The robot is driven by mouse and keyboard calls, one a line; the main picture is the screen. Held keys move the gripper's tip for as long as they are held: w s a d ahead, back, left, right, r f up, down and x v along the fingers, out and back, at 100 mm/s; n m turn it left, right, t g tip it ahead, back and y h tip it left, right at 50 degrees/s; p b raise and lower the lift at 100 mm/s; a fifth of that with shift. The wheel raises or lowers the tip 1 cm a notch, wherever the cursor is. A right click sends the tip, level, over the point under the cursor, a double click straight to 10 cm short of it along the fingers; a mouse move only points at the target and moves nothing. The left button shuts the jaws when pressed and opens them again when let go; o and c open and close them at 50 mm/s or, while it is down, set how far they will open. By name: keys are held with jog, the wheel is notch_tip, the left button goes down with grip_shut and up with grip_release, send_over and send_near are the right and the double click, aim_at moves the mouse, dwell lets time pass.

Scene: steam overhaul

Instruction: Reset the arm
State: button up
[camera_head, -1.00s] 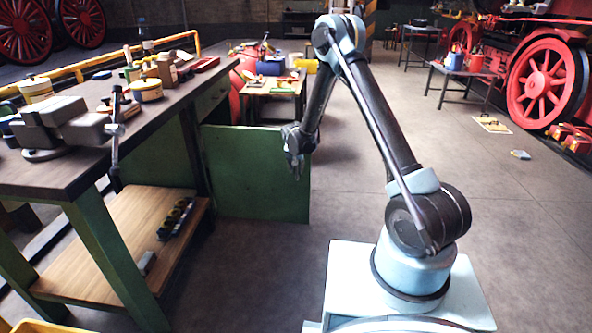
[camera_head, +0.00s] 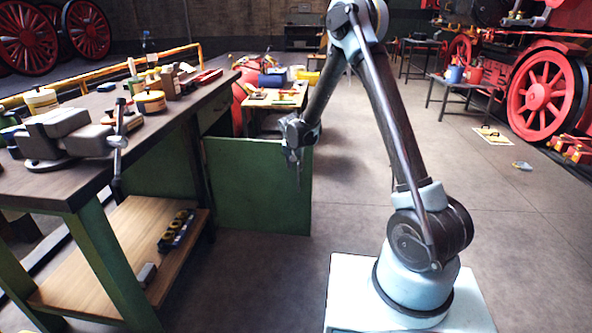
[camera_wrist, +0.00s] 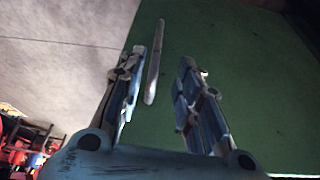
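My gripper (camera_head: 295,178) hangs at the end of my bent arm, pointing down in front of a green cabinet panel (camera_head: 257,190) beside the workbench. In the wrist view my gripper (camera_wrist: 163,62) shows its two fingers spread apart, with nothing held between them. The green panel also fills much of the wrist view (camera_wrist: 235,50). A slim grey bar, like a handle (camera_wrist: 154,65), shows in the gap between the fingers, nearer the left one. I cannot tell how far the fingertips are from the panel.
The workbench (camera_head: 75,180) on the left carries a vise (camera_head: 65,135) and tins; its wooden lower shelf (camera_head: 120,255) holds small parts. A small table (camera_head: 270,102) stands behind the panel. A red wheel (camera_head: 543,88) is at the right. The floor between is mostly clear.

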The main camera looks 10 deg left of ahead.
jog(key=shift+r, duration=0.1)
jog(key=s+d+r+g, duration=0.1)
jog(key=s+d+r, duration=0.6)
jog(key=d+r, duration=0.45)
jog(key=s+d+r, duration=0.7)
jog(key=d+r, duration=0.1)
jog(key=d, duration=0.7)
jog(key=s+d+r, duration=0.2)
jog(key=s+d, duration=0.7)
jog(key=s, duration=0.4)
jog(key=s+d+f, duration=0.2)
jog(key=s+f, duration=0.1)
jog(key=s, duration=0.4)
jog(key=s+d+f+g, duration=0.1)
jog(key=s+d+f, duration=0.1)
jog(key=s, duration=0.6)
jog(key=shift+s+d+f+n, duration=0.25)
jog(key=shift+d+f+n, duration=0.05)
jog(key=shift+f, duration=0.3)
jog(key=shift+w+f, duration=0.2)
jog(key=shift+w, duration=0.25)
